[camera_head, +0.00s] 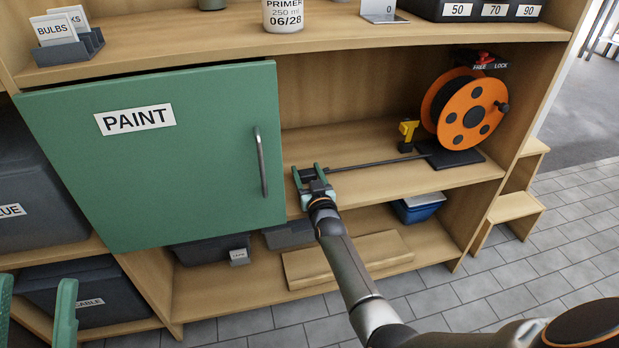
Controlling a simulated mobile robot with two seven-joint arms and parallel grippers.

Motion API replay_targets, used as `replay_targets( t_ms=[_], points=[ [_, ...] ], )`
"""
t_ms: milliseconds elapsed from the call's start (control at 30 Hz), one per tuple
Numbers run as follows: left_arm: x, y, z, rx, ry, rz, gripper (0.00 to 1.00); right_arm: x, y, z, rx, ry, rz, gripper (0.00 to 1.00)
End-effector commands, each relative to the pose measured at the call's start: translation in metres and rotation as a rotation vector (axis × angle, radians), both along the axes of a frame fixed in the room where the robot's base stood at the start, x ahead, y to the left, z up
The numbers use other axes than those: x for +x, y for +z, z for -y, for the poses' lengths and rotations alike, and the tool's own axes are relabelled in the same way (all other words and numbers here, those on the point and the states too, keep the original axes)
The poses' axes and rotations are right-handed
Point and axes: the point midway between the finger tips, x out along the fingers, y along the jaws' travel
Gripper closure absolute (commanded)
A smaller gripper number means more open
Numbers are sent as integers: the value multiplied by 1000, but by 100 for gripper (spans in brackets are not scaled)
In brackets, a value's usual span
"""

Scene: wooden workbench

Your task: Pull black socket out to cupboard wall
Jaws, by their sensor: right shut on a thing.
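My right gripper (305,173) is at the middle shelf, just right of the green PAINT door's handle. It is shut on the end of a dark cable (380,162). The black socket is hard to make out between the fingers. The cable runs nearly straight to the right, along the shelf, to the orange cable reel (472,115) on its black base (452,155). The cupboard's green door (190,190) stands left of the gripper. My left gripper (36,305) shows only as two green fingers at the lower left edge, apart and with nothing seen between them.
A yellow tool (407,134) stands behind the cable near the reel. A FREE/LOCK switch (485,61) sits above the reel. Below are a blue box (418,207), a wooden board (350,258) and dark bins (210,250). The shelf in front of the cable is clear.

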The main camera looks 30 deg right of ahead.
Motion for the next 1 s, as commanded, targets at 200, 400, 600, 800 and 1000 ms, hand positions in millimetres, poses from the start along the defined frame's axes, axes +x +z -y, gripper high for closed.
replay_targets(
  t_ms=[200, 400, 600, 800, 1000],
  points=[
    [1, 0, -1, -7, 4, 0, 50, 1, -2, -1, 0, 1, -4, 100],
    [1, 1, -1, -11, 5, 0, 50, 1, -2, 0, 0, 0, -4, 100],
    [1, 1, -1, -11, 5, 0, 50, 1, -1, 0, 0, 0, -3, 16],
    [1, 1, -1, -11, 5, 0, 50, 1, -1, 0, -1, 0, -1, 7],
    [1, 1, -1, -11, 5, 0, 50, 1, 0, 0, -1, 0, 0, 7]
  ],
)
